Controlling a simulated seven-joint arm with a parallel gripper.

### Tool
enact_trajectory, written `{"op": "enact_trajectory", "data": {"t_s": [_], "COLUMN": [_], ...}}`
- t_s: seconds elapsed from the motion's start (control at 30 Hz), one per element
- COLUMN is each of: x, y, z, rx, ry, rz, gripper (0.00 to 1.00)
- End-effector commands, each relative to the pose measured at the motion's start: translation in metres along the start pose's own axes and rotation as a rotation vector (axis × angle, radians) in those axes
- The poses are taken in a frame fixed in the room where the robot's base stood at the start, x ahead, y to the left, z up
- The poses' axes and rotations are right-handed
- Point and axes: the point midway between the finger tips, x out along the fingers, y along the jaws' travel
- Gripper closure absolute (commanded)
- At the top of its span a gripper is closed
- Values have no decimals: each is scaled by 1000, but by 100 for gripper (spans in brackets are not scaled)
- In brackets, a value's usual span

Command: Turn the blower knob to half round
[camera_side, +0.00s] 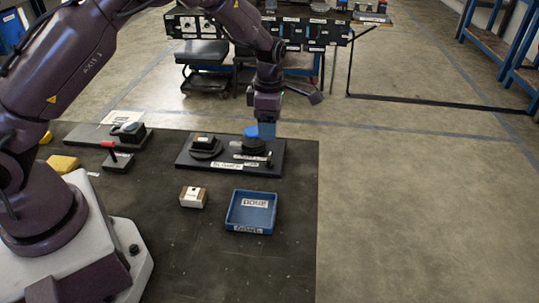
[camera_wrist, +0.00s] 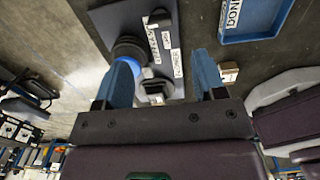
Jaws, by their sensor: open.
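A dark panel (camera_side: 222,166) lies on the table and bears dark round fittings and white labels. A black round fitting (camera_side: 253,146) with a blue part (camera_side: 251,132) sits at its right; another dark fitting (camera_side: 205,147) sits at its left. I cannot surely tell which is the blower knob, as the labels are too small to read well. My gripper (camera_side: 267,131) points down over the panel's right end. In the wrist view my gripper (camera_wrist: 161,60) is open, its blue fingers apart with nothing held. The black round fitting (camera_wrist: 129,48) shows beside the left finger, which partly hides the blue part.
A blue open tray (camera_side: 234,217) and a small white and brown box (camera_side: 193,197) stand in front of the panel. A red-handled fitting (camera_side: 110,150) and a yellow block (camera_side: 63,163) lie to the left. The table's front right is clear.

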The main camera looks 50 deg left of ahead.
Motion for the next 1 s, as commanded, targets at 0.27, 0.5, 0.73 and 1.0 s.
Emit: {"op": "enact_trajectory", "data": {"t_s": [0.27, 0.5, 0.73, 1.0], "x": [61, 93, 101, 100], "y": [0, 0, 0, 0], "z": [-1, -1, -1, -1], "rx": [0, 2, 1, 2], "ry": [4, 2, 1, 0], "rz": [-3, -1, 0, 0], "gripper": [36, 36, 36, 57]}}
